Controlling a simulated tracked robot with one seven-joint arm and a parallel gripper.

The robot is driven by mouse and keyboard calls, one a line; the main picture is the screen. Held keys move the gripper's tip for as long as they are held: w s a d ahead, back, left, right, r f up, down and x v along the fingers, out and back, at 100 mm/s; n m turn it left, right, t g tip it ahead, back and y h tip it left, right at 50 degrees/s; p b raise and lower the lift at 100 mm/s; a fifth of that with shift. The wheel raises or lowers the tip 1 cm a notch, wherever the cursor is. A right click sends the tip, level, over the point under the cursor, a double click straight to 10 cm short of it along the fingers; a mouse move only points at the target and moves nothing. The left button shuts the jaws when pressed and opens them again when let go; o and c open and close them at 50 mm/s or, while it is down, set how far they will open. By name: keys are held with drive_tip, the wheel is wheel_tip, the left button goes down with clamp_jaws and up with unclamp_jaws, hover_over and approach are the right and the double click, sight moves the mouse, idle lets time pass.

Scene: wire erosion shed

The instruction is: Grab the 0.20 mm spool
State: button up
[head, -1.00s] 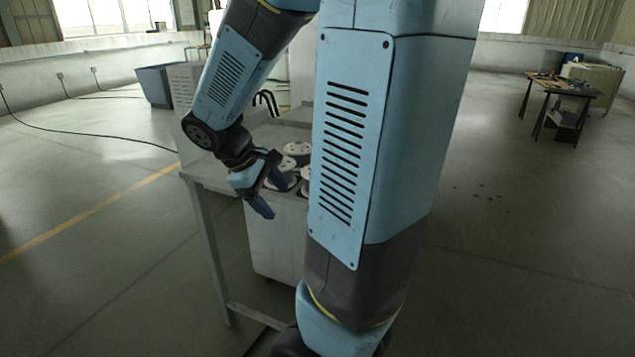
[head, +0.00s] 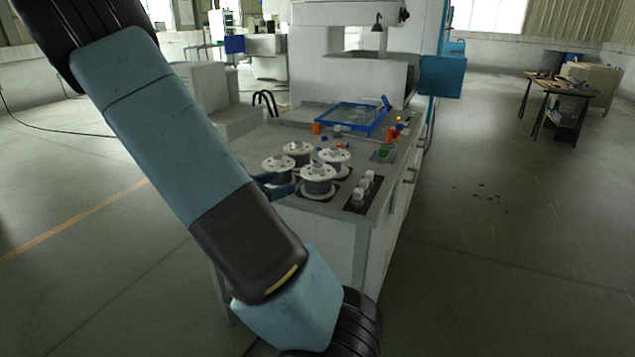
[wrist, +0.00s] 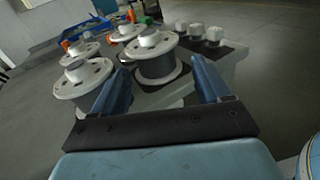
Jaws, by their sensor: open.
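Several white-flanged spools with grey windings stand upright in a cluster on the machine table (head: 345,210). In the head view they are a front-right spool (head: 318,182), a left spool (head: 278,170), a back spool (head: 298,153) and a right-back spool (head: 334,162). No size marking is legible, so I cannot tell which is 0.20 mm. My gripper (head: 282,184) is open at the cluster's near left, partly hidden by my arm. In the wrist view, my open blue fingers (wrist: 163,78) point toward the nearest central spool (wrist: 157,68); another spool (wrist: 84,84) is close outside the left finger.
Small white capped parts (head: 359,192) stand on a dark mat right of the spools. A blue-rimmed tray (head: 348,130) and small coloured pieces lie behind. The machine body (head: 368,65) rises at the back. Open floor (head: 480,230) lies to the right.

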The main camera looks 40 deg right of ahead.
sight(312, 168)
drive_tip(key=shift+n+h, duration=0.4)
drive_tip(key=d, duration=0.8)
drive_tip(key=shift+d, duration=0.3)
drive_tip(key=shift+w+d, duration=0.1)
drive_tip(key=shift+d, duration=2.55)
clamp_jaws()
drive_tip(key=shift+r, duration=0.1)
